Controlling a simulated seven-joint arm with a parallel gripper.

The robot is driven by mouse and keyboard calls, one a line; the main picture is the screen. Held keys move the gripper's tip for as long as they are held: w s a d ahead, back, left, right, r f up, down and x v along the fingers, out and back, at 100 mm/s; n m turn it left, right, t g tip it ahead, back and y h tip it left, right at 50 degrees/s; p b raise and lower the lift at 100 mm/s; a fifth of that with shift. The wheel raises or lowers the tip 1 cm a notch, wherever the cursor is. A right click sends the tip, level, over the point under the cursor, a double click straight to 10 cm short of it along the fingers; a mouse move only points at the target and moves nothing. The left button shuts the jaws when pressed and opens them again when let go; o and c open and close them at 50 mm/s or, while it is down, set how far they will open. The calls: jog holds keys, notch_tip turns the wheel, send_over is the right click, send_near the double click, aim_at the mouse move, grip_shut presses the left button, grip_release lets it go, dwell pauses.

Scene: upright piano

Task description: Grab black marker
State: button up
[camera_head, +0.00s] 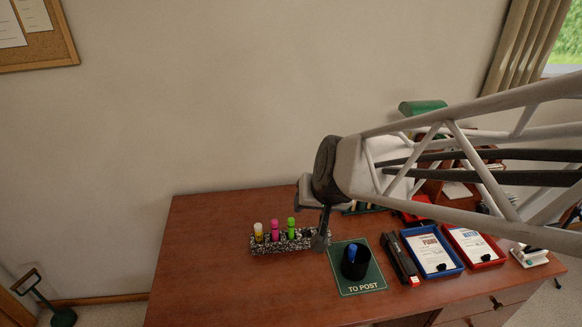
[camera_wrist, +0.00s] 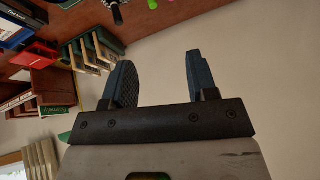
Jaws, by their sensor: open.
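A black-and-white speckled holder (camera_head: 272,247) stands on the desk. A yellow-and-white marker (camera_head: 258,232), a pink marker (camera_head: 276,229) and a green marker (camera_head: 291,228) stand upright in it. My gripper (camera_head: 320,241) hangs over the holder's right end and covers that part, so no black marker shows clearly there. In the wrist view, a dark upright shape (camera_wrist: 117,14) at the top edge looks like the black marker, cut off by the frame. My gripper's two fingers (camera_wrist: 157,60) are apart with nothing between them.
A black cup (camera_head: 357,267) with a blue item stands on a green "TO POST" mat (camera_head: 366,288). A black stapler-like object (camera_head: 399,258), a blue tray (camera_head: 456,267) and a red tray (camera_head: 497,256) lie to the right. The desk's left part (camera_head: 205,255) is clear.

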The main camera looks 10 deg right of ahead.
aim_at(321, 217)
jog(key=w+a+f+m+t+h, duration=0.1)
jog(key=w+f+m+t, duration=0.1)
jog(key=w+f, duration=0.3)
jog(key=w+f+m+t+h, duration=0.2)
jog(key=w+f, duration=0.2)
jog(key=w, duration=0.4)
jog(key=shift+w+d+f+m+g+h, duration=0.15)
jog(key=shift+d+f+m+h, duration=0.65)
jog(key=shift+f+h, duration=0.95)
jog(key=shift+w+d+f+m+g+h, duration=0.15)
jog(key=shift+d+f+m+h, duration=0.65)
jog(key=shift+f+h, duration=0.9)
jog(key=shift+w+d+f+m+g+h, duration=0.15)
jog(key=shift+d+f+m+h, duration=0.7)
jog(key=shift+f, duration=1.45)
jog(key=shift+d+n+h, duration=0.1)
jog(key=shift+n+h, duration=0.15)
jog(key=shift+h, duration=0.05)
jog(key=shift+x, duration=1.25)
jog(key=shift+w, duration=0.1)
